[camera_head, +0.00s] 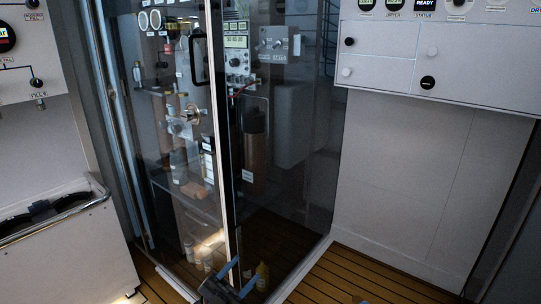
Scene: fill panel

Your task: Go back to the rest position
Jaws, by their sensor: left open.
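My left gripper (246,270) shows at the bottom of the head view, low in front of the glass cabinet. It has a dark body and two bluish fingers that stand apart, with nothing seen held between them.
A glass-fronted cabinet (290,190) with a pale vertical frame edge holds bottles and instruments. A grey panel with a fill knob (37,82) and a white bin (75,255) stand at left. A white control panel (385,70) hangs at right.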

